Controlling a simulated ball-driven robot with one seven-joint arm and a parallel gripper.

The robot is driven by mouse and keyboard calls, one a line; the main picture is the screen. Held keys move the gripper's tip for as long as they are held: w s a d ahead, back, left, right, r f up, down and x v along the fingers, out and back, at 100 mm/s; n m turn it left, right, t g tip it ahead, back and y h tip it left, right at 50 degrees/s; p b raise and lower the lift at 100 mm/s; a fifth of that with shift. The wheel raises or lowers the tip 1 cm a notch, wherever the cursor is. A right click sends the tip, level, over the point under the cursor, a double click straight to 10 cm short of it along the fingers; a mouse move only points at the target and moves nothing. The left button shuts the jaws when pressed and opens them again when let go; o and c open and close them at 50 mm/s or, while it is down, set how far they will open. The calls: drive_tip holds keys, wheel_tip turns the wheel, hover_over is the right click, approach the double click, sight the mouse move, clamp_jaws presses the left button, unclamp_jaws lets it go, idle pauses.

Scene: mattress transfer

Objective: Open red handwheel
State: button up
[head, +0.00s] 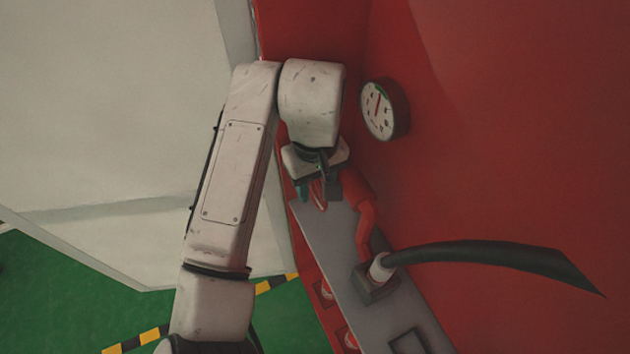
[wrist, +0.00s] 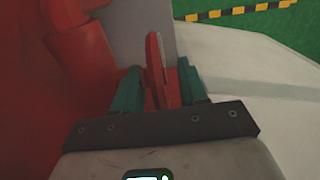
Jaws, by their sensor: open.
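The red handwheel (wrist: 155,70) shows edge-on in the wrist view, standing between the two green fingers of my gripper (wrist: 160,85). The fingers are open, one on each side of the rim; I cannot tell whether either touches it. In the head view my gripper (head: 318,190) is at the top end of the grey panel, and only a small part of the red handwheel (head: 319,196) shows beside the fingers. My arm and gripper hide the rest of it.
A red pipe (head: 366,225) runs close to the right of my gripper. A round gauge (head: 378,108) is on the red wall above. A black hose (head: 480,252) leaves the grey panel (head: 370,313) to the right. Yellow-black tape (head: 154,334) marks the green floor.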

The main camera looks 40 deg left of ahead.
clamp_jaws()
idle(0.3)
drive_tip(key=shift+d+y, duration=0.1)
drive_tip(key=shift+y, duration=0.3)
drive_tip(key=t+y+p, duration=0.1)
drive_tip(key=y+p, duration=0.2)
drive_tip(key=shift+s+d+t, duration=0.1)
drive_tip(key=shift+d+t, duration=0.25)
drive_tip(key=shift+t, duration=0.05)
drive_tip(key=shift+s+f+t+y+b, duration=0.1)
drive_tip(key=shift+f+t+y+b, duration=0.1)
drive_tip(key=shift+y, duration=0.5)
drive_tip(key=shift+s+f+t+y+b, duration=0.1)
drive_tip(key=shift+t+y+b, duration=0.1)
drive_tip(key=shift+y, duration=0.5)
drive_tip(key=shift+r, duration=0.1)
unclamp_jaws()
